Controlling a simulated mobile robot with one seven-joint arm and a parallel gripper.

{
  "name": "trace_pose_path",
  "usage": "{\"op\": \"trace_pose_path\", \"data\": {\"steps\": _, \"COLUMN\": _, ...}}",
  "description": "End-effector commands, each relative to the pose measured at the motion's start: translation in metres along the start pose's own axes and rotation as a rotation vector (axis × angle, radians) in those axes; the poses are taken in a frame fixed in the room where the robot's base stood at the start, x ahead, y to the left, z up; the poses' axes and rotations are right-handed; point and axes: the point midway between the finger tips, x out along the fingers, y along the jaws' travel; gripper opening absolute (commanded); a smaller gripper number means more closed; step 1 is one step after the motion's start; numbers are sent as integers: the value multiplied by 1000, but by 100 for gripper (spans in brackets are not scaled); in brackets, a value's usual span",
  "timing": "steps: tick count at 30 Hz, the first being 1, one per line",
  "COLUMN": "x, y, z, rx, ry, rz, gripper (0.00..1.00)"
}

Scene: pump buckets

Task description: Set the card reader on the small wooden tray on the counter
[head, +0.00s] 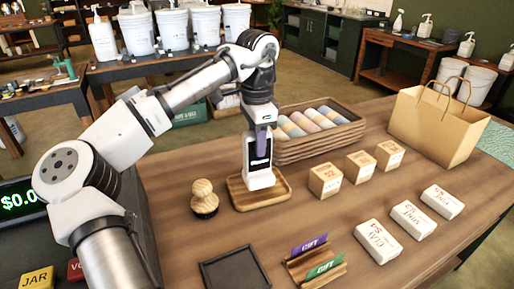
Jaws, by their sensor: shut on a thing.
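The card reader (258,178) is white with a dark screen and stands upright in my gripper. My gripper (261,128) points down from above and is shut on the upper part of the reader. The small wooden tray (242,203) is on the counter directly below. The reader's lower end appears within the tray's rim; I cannot tell whether it touches the tray floor. The gripper and reader hide the back part of the tray.
A wooden-handled stamp (204,197) stands just left of the tray. A basket of rolled cloths (310,142) is behind it to the right. A dark square tray (235,270) and gift card holder (316,264) are in front.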

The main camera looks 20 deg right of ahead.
Motion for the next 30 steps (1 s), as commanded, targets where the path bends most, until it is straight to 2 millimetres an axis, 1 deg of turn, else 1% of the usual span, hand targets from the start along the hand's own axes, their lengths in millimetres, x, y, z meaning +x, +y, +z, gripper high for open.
{"op": "trace_pose_path", "data": {"steps": 3, "x": 17, "y": 0, "z": 0, "rx": -1, "ry": 0, "rz": -1, "gripper": 0}}
{"op": "trace_pose_path", "data": {"steps": 6, "x": 24, "y": 0, "z": 0, "rx": -1, "ry": 1, "rz": -1, "gripper": 0}}
{"op": "trace_pose_path", "data": {"steps": 17, "x": 28, "y": 0, "z": 0, "rx": 0, "ry": 2, "rz": 1, "gripper": 0}}
{"op": "trace_pose_path", "data": {"steps": 18, "x": 28, "y": 0, "z": 0, "rx": 0, "ry": 0, "rz": 0, "gripper": 36}}
{"op": "trace_pose_path", "data": {"steps": 21, "x": 28, "y": 0, "z": 0, "rx": 0, "ry": 0, "rz": 0, "gripper": 49}}
{"op": "trace_pose_path", "data": {"steps": 22, "x": 28, "y": 0, "z": 0, "rx": 0, "ry": 0, "rz": 0, "gripper": 53}}
{"op": "trace_pose_path", "data": {"steps": 30, "x": 27, "y": 0, "z": 0, "rx": 0, "ry": 0, "rz": 0, "gripper": 53}}
